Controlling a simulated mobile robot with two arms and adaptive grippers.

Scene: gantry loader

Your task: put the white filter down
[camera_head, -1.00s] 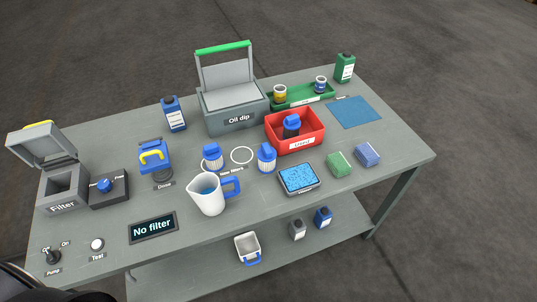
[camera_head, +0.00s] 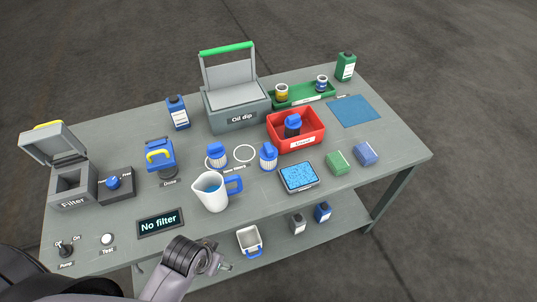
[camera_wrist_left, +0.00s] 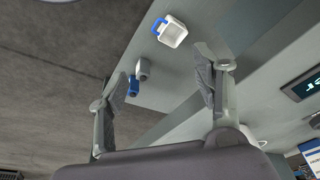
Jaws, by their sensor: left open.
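Two white filters with blue caps stand upright on the table, the left one (camera_head: 217,157) and the right one (camera_head: 268,157), on either side of a white ring marking (camera_head: 243,153). A third blue-capped filter (camera_head: 293,125) sits in the red "Used" bin (camera_head: 312,139). My left gripper (camera_head: 222,266) is in front of the table's near edge, apart from all the filters. In the left wrist view its fingers (camera_wrist_left: 160,62) are spread and hold nothing. My right gripper is not in view.
A white jug (camera_head: 210,194) with blue liquid and a blue sponge tray (camera_head: 298,178) stand near the filters. The filter housing (camera_head: 72,186) has its lid raised; the display (camera_head: 161,222) reads "No filter". A small white container (camera_head: 249,240) and bottles are on the lower shelf.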

